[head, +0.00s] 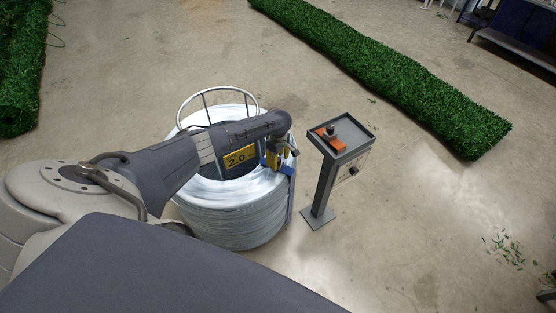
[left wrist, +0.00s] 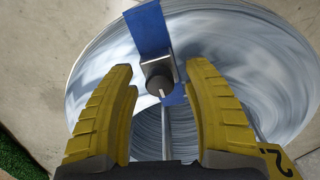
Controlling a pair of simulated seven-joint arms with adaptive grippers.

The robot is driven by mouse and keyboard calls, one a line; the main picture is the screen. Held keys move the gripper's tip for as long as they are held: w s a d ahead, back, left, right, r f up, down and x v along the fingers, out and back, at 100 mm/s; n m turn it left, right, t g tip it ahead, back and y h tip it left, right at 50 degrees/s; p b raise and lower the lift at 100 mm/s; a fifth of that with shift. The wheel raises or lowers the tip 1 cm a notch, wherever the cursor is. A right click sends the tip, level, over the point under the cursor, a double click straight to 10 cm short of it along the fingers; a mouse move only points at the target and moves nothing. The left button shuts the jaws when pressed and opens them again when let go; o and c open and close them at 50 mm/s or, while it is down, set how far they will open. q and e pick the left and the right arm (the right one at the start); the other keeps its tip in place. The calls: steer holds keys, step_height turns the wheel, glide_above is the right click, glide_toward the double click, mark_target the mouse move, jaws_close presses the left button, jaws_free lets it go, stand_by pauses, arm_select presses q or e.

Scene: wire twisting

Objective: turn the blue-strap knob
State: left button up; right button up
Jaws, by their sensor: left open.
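The blue strap (left wrist: 148,28) runs over the coil of silvery wire (left wrist: 95,60) in the left wrist view. A dark round knob (left wrist: 160,86) with a pale pointer mark sits on a small metal bracket at the strap. My left gripper (left wrist: 161,66) is open, with one yellow finger on each side of the knob and a gap on both sides. In the head view my left gripper (head: 279,156) is over the right side of the wire coil (head: 235,222), and a strip of the blue strap (head: 290,204) shows below it. The knob is hidden there.
A grey pedestal (head: 321,186) right of the coil carries a tray (head: 357,134) with an orange piece and dark knob-like parts. Rolled green turf (head: 400,83) lies behind, more (head: 18,85) at far left. The floor at the right is mostly clear, with scattered green bits.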

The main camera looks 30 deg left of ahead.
arm_select(q)
jaws_close()
stand_by(0.3)
steer(key=shift+d+m, duration=0.1)
steer(key=shift+m, duration=0.3)
steer(key=m, duration=0.8)
steer(key=shift+s, duration=0.1)
steer(key=m, duration=0.5)
steer(key=shift+m, duration=1.9)
steer(key=shift+a+m, duration=0.2)
steer(key=shift+m, duration=0.1)
